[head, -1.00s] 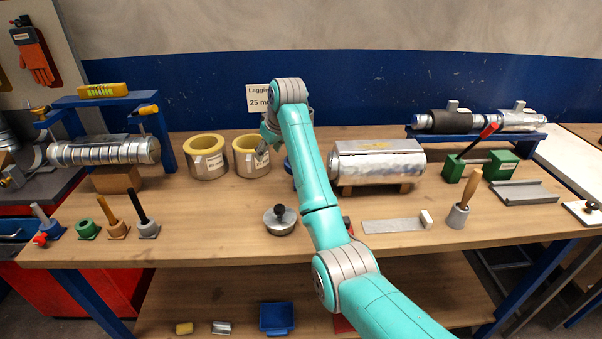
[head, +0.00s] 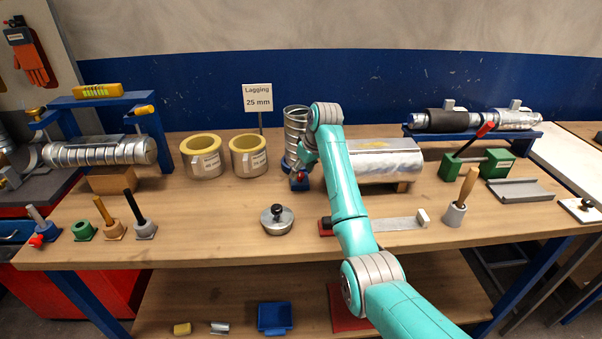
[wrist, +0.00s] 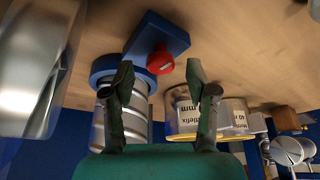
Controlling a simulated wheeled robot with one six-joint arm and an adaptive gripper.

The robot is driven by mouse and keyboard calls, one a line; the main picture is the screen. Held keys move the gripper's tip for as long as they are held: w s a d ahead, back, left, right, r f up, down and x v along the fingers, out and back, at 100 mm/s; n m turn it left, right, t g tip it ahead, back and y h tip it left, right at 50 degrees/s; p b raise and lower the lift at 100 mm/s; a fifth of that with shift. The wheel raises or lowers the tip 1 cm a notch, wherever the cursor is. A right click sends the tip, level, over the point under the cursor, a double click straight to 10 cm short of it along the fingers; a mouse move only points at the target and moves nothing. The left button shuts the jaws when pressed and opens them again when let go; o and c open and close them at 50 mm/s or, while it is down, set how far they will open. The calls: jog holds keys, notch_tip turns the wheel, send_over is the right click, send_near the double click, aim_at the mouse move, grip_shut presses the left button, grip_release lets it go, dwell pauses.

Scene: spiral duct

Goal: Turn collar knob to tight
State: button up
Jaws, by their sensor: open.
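The red collar knob (wrist: 160,60) shows in the wrist view, on the side of a blue collar and base (wrist: 165,36). A silver spiral duct (wrist: 141,112) stands in this collar. In the head view the duct (head: 294,125) stands upright at the back of the bench, its blue base (head: 299,184) partly hidden by my arm. My gripper (wrist: 160,80) is open and empty, and the knob appears between its fingertips, seemingly a little beyond them. In the head view my gripper (head: 306,160) is close beside the duct's lower part. The knob's tight or loose setting cannot be read.
Two yellow-lined lagging rings (head: 225,157) stand left of the duct. A foil-covered block (head: 385,160) lies to the right, close behind my arm. A lidded pot with a black knob (head: 277,220) sits in front. Bench space (head: 200,215) in front of the rings is clear.

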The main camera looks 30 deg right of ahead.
jog(key=shift+x, duration=0.9)
jog(key=shift+r, duration=0.1)
grip_shut()
jog(key=shift+m, duration=0.4)
jog(key=m+h, duration=0.1)
jog(key=m, duration=0.1)
jog(key=m+h, duration=0.1)
jog(key=m, duration=0.2)
jog(key=shift+a+m, duration=0.2)
jog(key=shift+m, duration=0.1)
jog(key=m+h, duration=0.1)
jog(key=m, duration=0.1)
jog(key=m+g+h, duration=0.1)
jog(key=m, duration=0.2)
jog(key=shift+w+m, duration=0.1)
jog(key=shift+m, duration=0.5)
